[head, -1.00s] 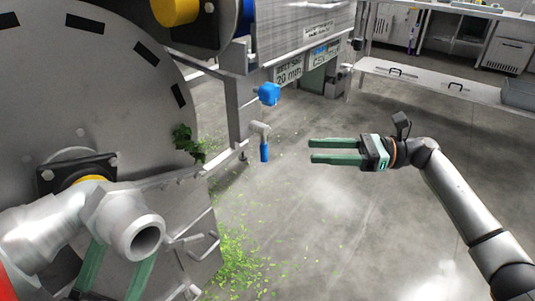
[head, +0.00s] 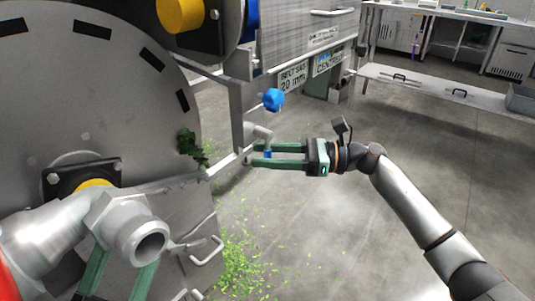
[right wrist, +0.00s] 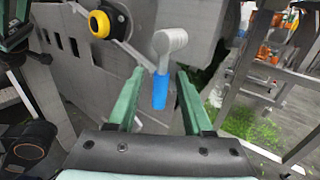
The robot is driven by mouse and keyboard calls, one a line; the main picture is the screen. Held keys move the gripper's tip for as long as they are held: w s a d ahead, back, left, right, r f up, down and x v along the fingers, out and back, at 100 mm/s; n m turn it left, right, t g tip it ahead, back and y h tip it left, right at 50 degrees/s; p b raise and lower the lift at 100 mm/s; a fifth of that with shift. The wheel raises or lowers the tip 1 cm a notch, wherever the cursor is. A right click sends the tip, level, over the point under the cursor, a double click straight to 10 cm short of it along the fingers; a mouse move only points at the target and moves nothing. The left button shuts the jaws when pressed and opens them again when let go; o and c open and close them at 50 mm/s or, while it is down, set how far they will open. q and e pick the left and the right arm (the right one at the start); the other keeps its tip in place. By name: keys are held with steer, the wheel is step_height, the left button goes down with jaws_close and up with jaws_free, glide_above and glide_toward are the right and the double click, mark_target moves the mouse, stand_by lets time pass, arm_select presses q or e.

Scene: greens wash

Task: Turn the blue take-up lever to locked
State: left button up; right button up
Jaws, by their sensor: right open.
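The take-up lever has a grey hub and arm (head: 262,134) with a blue grip (head: 267,154) that hangs down, on the machine's side frame. My right gripper (head: 256,156) is open, its green fingers pointing left at the blue grip. In the right wrist view the blue grip (right wrist: 160,91) shows upright between the spread fingers (right wrist: 160,76), with a gap on each side. The lever's rounded grey end (right wrist: 169,41) rises above the fingertips. My left gripper (head: 118,278) is at the lower left, fingers apart, their tips hidden behind a grey pipe fitting (head: 125,225).
A blue knob (head: 274,100) sits just above the lever. The large grey drum disc (head: 90,100) fills the left. Green leaf scraps (head: 240,265) lie on the floor (head: 340,230). A steel bench (head: 425,80) stands at the back right. Floor right of the lever is clear.

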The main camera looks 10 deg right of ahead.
jaws_close()
stand_by(1.4)
